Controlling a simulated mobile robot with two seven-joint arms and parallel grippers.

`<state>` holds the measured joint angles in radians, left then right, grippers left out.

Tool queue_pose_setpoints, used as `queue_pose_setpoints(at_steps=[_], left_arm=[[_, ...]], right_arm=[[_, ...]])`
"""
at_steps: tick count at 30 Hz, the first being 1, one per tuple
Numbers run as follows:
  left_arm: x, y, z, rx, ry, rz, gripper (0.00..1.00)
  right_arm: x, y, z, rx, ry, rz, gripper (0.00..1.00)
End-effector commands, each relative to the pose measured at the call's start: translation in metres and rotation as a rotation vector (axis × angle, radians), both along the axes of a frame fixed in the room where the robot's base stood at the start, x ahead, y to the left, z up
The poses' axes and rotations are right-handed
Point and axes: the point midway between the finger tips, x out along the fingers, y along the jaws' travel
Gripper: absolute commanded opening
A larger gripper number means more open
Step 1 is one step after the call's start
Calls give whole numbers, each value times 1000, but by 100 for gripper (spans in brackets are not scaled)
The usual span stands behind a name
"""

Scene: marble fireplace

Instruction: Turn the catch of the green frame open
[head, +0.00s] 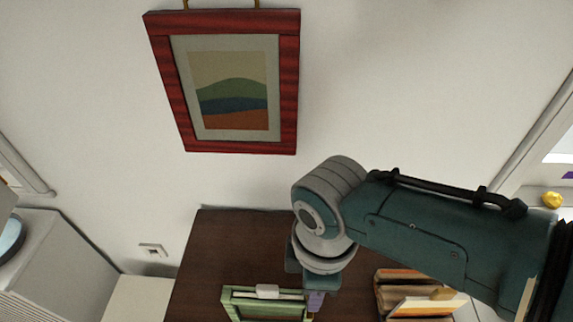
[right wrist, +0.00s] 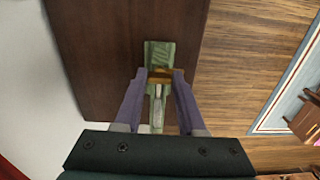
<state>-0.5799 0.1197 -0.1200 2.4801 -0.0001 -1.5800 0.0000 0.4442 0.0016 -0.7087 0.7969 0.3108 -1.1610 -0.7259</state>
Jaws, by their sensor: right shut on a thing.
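The green frame (head: 228,306) stands on the dark brown top at the bottom of the head view, cut off by the picture edge. In the right wrist view I see the green frame (right wrist: 160,52) edge-on between my fingers. My right gripper (right wrist: 160,76) has its purple fingertips closed on a small brass-brown catch (right wrist: 160,75) at the frame's edge. In the head view my right gripper (head: 316,301) is at the frame's right side, and the catch is hidden there. How far the catch is turned I cannot tell. My left gripper is not in view.
The dark brown top (head: 215,250) is clear behind the green frame. A red-framed picture (head: 222,80) hangs on the wall above. A white lump (head: 267,291) shows at the green frame's top edge.

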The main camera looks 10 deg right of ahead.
Motion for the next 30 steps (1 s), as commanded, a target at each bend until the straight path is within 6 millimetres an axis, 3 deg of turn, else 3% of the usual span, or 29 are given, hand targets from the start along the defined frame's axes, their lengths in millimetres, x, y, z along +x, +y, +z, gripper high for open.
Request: queue_pose_setpoints(at_steps=[19, 20, 27, 30], left_arm=[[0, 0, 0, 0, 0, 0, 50], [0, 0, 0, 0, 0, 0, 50], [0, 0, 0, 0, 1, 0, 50], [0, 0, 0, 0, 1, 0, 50]], right_arm=[[0, 0, 0, 1, 0, 50, 0], [0, 0, 0, 1, 0, 50, 41], [0, 0, 0, 1, 0, 49, 68], [0, 0, 0, 0, 0, 49, 70]])
